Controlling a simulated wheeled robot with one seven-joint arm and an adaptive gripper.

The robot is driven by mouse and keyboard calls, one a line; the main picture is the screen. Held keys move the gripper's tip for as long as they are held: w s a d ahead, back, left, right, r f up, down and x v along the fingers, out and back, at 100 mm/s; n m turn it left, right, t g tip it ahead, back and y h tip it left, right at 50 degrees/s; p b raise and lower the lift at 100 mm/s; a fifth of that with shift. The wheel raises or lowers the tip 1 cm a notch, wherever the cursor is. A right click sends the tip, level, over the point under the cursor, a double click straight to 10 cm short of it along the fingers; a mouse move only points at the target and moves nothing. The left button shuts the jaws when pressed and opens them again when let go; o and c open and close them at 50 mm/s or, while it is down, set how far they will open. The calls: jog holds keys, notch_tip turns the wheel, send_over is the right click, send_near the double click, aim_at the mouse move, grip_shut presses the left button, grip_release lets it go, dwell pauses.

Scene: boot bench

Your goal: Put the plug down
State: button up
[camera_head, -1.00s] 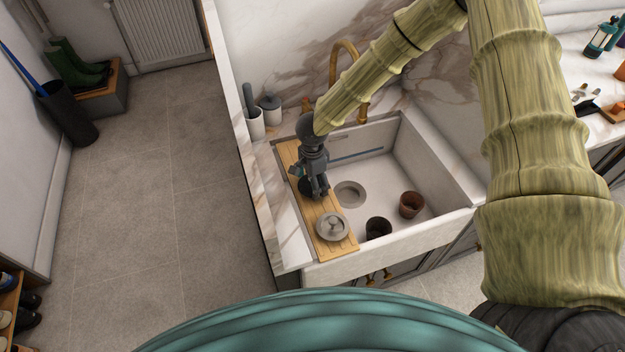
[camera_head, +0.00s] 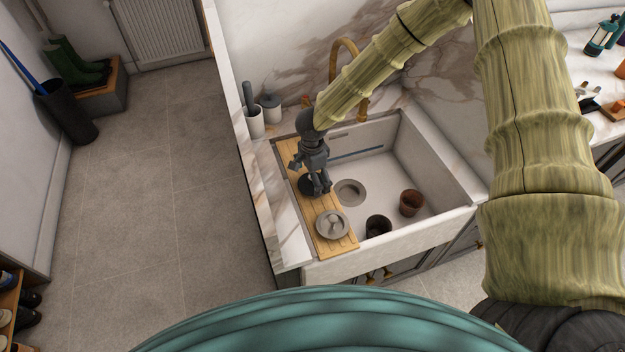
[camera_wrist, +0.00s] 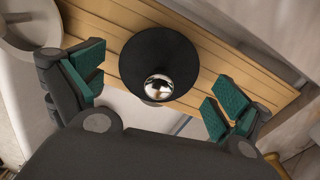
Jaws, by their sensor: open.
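The plug (camera_wrist: 160,50) is a black disc with a shiny chrome knob. It lies on the slatted wooden board (camera_wrist: 110,28) across the left side of the sink. In the head view the plug (camera_head: 306,186) is a dark shape partly hidden by my gripper (camera_head: 318,187). In the wrist view my gripper (camera_wrist: 157,88) is open, with its green pads wide apart on either side of the knob. Neither pad touches the knob. The gripper points down over the board near the plug; the exact height is hard to tell.
A round grey dish-like piece with a knob (camera_head: 332,225) sits on the board's near end. The white sink (camera_head: 380,170) holds a brown pot (camera_head: 411,203), a dark pot (camera_head: 378,229) and a round drain (camera_head: 350,192). A brass tap (camera_head: 346,62) stands behind.

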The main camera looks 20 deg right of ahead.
notch_tip(320, 180, up, 11)
jog(key=b, duration=0.2)
dwell(0.3)
